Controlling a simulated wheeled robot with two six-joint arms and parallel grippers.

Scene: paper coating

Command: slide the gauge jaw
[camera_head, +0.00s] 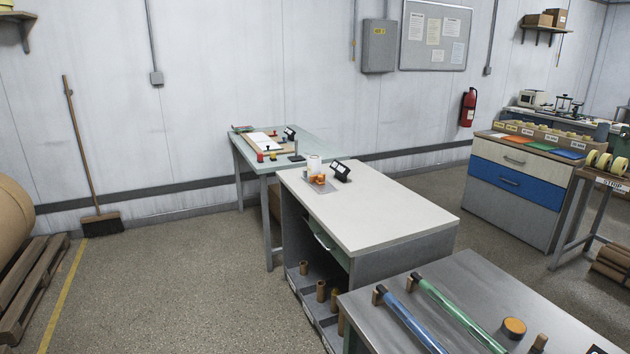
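No gauge with a sliding jaw can be made out for certain from this distance. On the white-topped bench (390,222) stand a small black device with pale faces (340,172), some small orange items (319,180) and a white cylinder (314,164), the last two by a grey mat (323,188). On the greenish table (312,145) behind it are another small dark device (290,133) and a board with a white sheet (262,140). Neither of my grippers is in view.
A metal table (478,285) at the front right holds a blue roll (411,322), a green roll (455,314) and an orange-topped round piece (514,327). A drawer cabinet (512,180) stands at the right. Open floor (170,270) lies to the left, with a pallet (30,285) at the edge.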

